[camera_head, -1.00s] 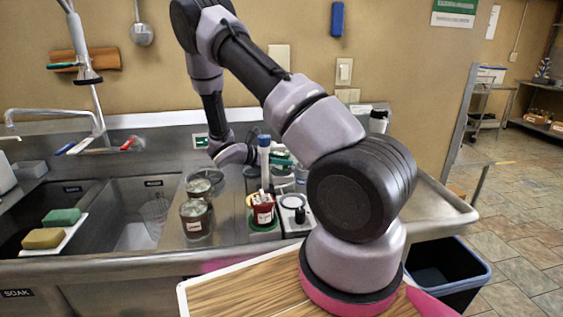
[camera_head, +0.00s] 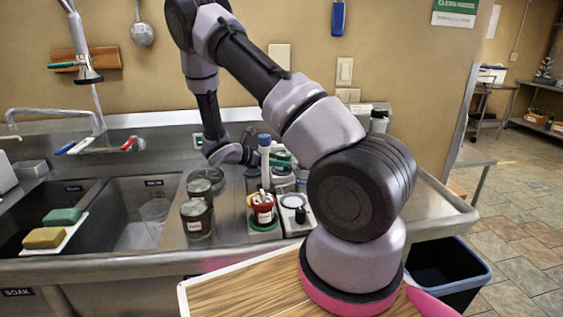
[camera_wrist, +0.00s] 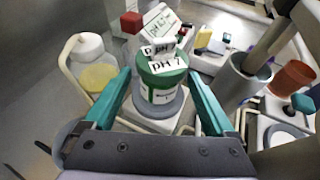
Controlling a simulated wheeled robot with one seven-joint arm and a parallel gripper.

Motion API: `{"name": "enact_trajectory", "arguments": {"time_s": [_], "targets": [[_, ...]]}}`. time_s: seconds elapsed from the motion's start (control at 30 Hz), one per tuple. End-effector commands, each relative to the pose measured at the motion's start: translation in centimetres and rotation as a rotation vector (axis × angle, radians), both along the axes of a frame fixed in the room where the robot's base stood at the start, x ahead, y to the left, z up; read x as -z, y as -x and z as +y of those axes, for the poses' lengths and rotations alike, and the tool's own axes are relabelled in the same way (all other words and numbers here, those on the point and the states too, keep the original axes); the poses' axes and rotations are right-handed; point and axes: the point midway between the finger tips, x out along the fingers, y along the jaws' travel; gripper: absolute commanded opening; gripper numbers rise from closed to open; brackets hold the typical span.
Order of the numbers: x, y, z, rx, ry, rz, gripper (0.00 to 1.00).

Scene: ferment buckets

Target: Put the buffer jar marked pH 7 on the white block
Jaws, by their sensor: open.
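The buffer jar (camera_wrist: 157,94) has a green lid and white labels reading pH 7. It stands upright between my fingers in the wrist view. Its foot is on a grey round disc (camera_wrist: 172,107) on top of a white block (camera_wrist: 143,121). My gripper (camera_wrist: 158,76) is open, with one teal finger on each side of the jar. I cannot tell whether either finger touches it. In the head view my gripper (camera_head: 270,158) is at the back of the counter, and the jar is hard to make out among other things there.
A bottle with yellow contents (camera_wrist: 97,75) stands close left of my gripper. A red-capped container (camera_wrist: 131,23) is behind the jar. A metal cup (camera_wrist: 243,78) and an orange-brown pot (camera_wrist: 293,77) stand right. Dark jars (camera_head: 196,216) stand beside the sink (camera_head: 140,215).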

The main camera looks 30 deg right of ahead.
Motion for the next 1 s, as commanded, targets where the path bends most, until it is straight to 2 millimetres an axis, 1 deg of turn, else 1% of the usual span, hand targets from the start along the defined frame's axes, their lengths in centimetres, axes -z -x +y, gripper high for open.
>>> {"name": "enact_trajectory", "arguments": {"time_s": [0.03, 0.2, 0.3, 0.43, 0.63, 1.0], "targets": [[-0.5, 0.0, 1.1, -0.004, -0.001, -0.003, 0.9], [-1.8, 0.4, 4.6, -0.005, -0.001, -0.002, 0.9], [-2.5, 0.7, 6.4, -0.004, -0.001, -0.001, 0.9], [-3.2, 0.9, 8.2, -0.003, -0.001, -0.001, 0.9], [-3.7, 1.1, 9.2, -0.001, 0.0, 0.0, 0.9], [-3.6, 1.1, 9.2, 0.0, 0.0, 0.0, 0.9]]}}
